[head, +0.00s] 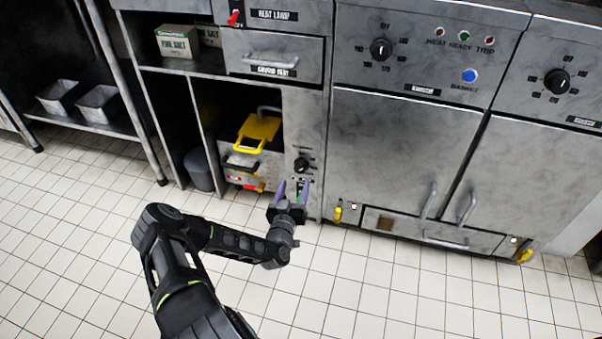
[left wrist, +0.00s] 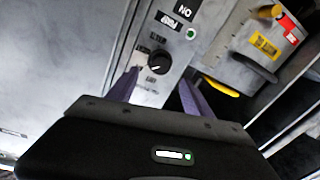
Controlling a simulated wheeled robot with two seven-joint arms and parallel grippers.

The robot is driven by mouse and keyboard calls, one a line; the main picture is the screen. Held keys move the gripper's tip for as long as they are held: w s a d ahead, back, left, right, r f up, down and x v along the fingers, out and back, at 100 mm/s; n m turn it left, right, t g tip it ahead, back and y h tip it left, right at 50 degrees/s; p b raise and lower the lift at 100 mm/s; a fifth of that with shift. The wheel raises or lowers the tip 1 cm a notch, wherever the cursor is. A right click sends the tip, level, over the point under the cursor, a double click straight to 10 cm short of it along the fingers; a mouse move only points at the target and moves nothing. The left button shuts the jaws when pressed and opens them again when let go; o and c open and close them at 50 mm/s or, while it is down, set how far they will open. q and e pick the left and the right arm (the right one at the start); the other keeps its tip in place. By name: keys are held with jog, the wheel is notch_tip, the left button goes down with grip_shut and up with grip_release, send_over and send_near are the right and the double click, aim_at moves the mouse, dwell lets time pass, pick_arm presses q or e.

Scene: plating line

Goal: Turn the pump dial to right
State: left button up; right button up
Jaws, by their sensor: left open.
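The pump dial is a small black knob (head: 300,164) on a grey panel strip right of the open filter bay. It also shows in the left wrist view as a round black knob (left wrist: 159,68) with a white pointer mark and small labels around it that I cannot read surely. My left gripper (head: 291,188) is in front of and just below the dial in the head view. Its two purple fingers are apart and empty. In the left wrist view the fingers (left wrist: 158,88) stand either side of the dial's line, and I cannot tell whether they touch it. My right gripper is not in view.
A yellow-handled unit (head: 260,130) sits in the open bay to the left. A grey bin (head: 199,170) stands beside it. Larger dials (head: 381,49) and (head: 557,81) are on the upper panels. A drawer handle (head: 270,60) juts out above. The tiled floor in front is clear.

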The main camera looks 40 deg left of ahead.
aim_at(300, 170)
pick_arm(q)
jog(key=b+x, duration=0.2)
jog(key=x, duration=0.4)
jog(key=shift+w+a+f+b, duration=0.1)
jog(key=shift+w+f+b, duration=0.05)
jog(key=shift+w+b, duration=0.2)
jog(key=shift+w+a, duration=0.15)
jog(key=shift+w, duration=0.05)
grip_shut()
